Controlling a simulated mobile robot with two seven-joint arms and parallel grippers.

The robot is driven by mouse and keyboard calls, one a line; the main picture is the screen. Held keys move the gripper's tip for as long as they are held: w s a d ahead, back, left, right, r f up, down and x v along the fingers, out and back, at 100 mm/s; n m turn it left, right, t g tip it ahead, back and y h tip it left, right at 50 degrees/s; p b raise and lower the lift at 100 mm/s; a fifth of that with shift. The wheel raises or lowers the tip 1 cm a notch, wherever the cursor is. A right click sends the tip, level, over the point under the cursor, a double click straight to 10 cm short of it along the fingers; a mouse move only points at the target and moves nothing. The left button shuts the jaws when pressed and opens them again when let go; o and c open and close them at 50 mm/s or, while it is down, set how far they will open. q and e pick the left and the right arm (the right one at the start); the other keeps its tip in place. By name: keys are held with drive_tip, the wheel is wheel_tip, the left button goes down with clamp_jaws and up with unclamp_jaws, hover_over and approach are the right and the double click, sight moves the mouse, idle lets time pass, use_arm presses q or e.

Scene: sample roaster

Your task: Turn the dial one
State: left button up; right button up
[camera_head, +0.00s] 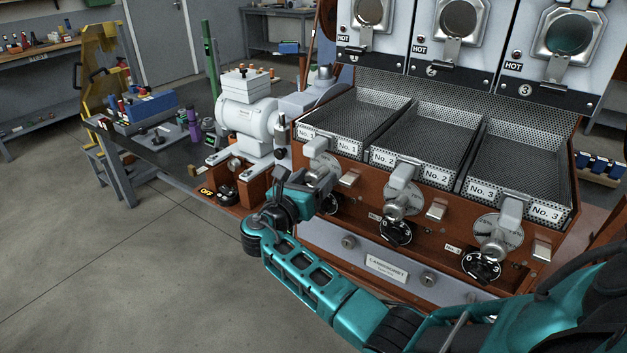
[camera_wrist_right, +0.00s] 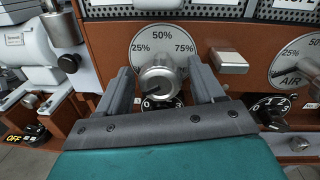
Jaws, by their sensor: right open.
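Dial one, a black numbered dial (camera_head: 330,204), sits low on the roaster's brown front panel under the tray marked No. 1. In the right wrist view the dial (camera_wrist_right: 150,104) is mostly hidden behind a silver air knob (camera_wrist_right: 158,76); its 0 and 3 show. My right gripper (camera_head: 306,190) is in front of this first station and partly covers it in the head view. In the right wrist view its two open fingers (camera_wrist_right: 164,84) stand left and right of the silver knob, with nothing gripped. I cannot tell whether they touch it. My left gripper is not in view.
Silver air handles and dials two (camera_head: 396,232) and three (camera_head: 481,265) are to the right. A silver block (camera_wrist_right: 228,62) juts out beside the right finger. The perforated tray No. 1 (camera_head: 318,133) is above. A black OFF switch (camera_head: 226,195) is left. Floor at left is clear.

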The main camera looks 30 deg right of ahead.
drive_tip(key=v, duration=1.2)
drive_tip(key=shift+s+a, duration=0.25)
drive_tip(key=shift+a, duration=0.1)
